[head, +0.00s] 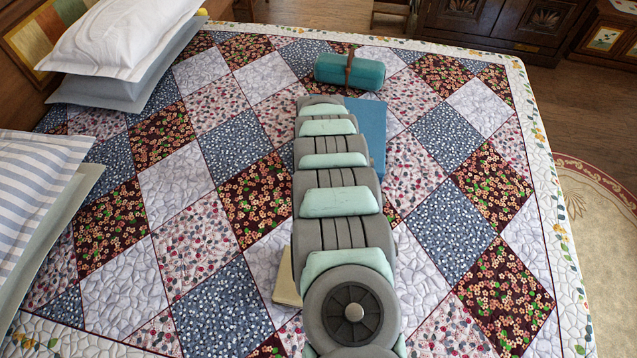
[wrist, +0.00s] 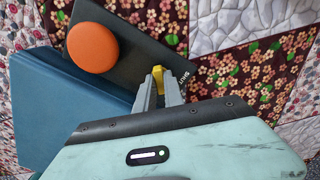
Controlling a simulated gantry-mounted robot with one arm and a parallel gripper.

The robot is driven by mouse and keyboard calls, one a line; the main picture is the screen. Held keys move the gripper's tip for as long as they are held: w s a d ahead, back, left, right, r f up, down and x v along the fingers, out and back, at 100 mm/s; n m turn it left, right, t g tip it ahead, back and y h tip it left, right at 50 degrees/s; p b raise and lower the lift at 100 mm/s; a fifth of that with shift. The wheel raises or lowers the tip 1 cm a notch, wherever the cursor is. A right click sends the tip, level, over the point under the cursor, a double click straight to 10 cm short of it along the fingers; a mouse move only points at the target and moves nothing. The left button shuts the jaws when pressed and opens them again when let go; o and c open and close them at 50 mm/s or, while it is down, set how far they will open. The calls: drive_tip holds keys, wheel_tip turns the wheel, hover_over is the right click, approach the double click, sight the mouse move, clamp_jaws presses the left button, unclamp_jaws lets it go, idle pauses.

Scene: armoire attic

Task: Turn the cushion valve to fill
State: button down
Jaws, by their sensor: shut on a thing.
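In the wrist view, my gripper (wrist: 159,82) is shut on a small yellow piece, which looks like the valve's handle (wrist: 158,73). Only its top shows between the fingertips. It stands on a dark flat panel (wrist: 130,22), with white lettering that appears to read "SHUT" to the right of the fingers. A round orange knob or disc (wrist: 93,47) sits on the same panel, to the left of my gripper. A blue flat block (wrist: 55,105) lies beside the panel and also shows in the head view (head: 372,130). My arm hides the gripper and valve in the head view.
Everything lies on a patchwork quilt on a bed (head: 215,185). A teal roll with a brown strap (head: 330,70) lies beyond the blue block. A beige object (head: 286,278) is partly hidden beneath my arm. Pillows (head: 125,35) lie at the left. The quilt's right side is clear.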

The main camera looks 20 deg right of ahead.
idle(0.4)
drive_tip(key=c, duration=1.4)
unclamp_jaws()
drive_tip(key=shift+c, duration=0.2)
wheel_tip(320, 180, up, 11)
